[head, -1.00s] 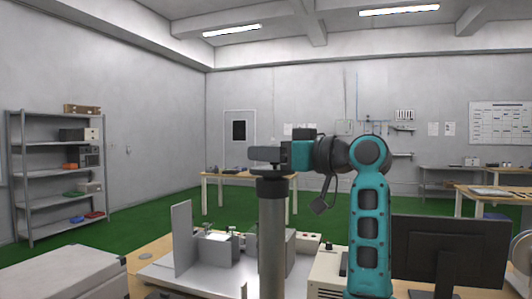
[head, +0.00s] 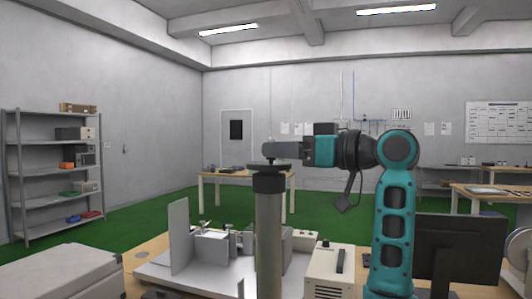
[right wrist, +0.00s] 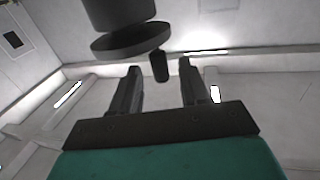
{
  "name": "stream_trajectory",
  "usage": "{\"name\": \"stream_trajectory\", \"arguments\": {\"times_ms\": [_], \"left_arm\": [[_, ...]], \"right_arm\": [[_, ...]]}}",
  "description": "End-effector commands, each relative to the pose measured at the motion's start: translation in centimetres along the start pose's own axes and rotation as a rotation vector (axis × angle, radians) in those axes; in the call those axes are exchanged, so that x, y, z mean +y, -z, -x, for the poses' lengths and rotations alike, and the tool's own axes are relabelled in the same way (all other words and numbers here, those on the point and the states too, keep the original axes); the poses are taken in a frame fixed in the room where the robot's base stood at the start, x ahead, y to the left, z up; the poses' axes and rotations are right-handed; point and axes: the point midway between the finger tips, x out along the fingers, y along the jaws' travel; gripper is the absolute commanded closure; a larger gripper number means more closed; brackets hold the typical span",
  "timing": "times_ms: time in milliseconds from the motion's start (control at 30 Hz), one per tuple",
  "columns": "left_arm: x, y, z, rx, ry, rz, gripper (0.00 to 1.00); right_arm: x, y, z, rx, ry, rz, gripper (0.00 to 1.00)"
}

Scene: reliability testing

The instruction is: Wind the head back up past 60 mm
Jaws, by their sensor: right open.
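A grey column (head: 269,235) with a dark collar stands in front of me, with a flat dark handwheel (head: 268,166) on top. My right gripper (head: 269,151) reaches in from the right at the height of the wheel's top. In the right wrist view the wheel's disc (right wrist: 118,43) shows beyond the fingertips, under a thick dark cylinder. A small dark upright knob (right wrist: 160,66) lies between the two open fingers in the picture, with gaps on both sides. I cannot tell its depth. No readout in millimetres is legible. My left gripper is not in view.
Behind the column, a pale bench plate (head: 158,272) carries a grey upright panel (head: 179,236) and small fixtures. A beige instrument box (head: 327,272) and a dark monitor (head: 455,255) stand at right. A grey case (head: 62,275) is at front left.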

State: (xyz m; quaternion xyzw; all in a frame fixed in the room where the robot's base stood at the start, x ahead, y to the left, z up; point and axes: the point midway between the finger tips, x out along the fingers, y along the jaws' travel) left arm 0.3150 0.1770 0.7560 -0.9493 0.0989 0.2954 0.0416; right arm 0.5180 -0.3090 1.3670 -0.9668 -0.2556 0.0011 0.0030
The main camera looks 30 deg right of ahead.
Motion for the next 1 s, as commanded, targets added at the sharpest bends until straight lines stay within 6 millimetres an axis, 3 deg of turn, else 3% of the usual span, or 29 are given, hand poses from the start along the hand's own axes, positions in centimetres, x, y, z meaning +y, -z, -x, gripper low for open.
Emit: {"name": "stream_trajectory", "arguments": {"times_ms": [200, 400, 1000], "left_arm": [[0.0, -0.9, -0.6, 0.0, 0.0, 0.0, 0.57], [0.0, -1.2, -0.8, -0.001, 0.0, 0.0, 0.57], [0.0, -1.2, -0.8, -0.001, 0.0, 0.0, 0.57]], "right_arm": [[0.1, -0.2, 4.9, -0.001, -0.004, 0.002, 0.55], [0.0, -0.2, 7.5, -0.002, 0.0, 0.0, 0.55], [-0.1, -0.1, 8.3, -0.002, 0.002, -0.001, 0.55]]}}
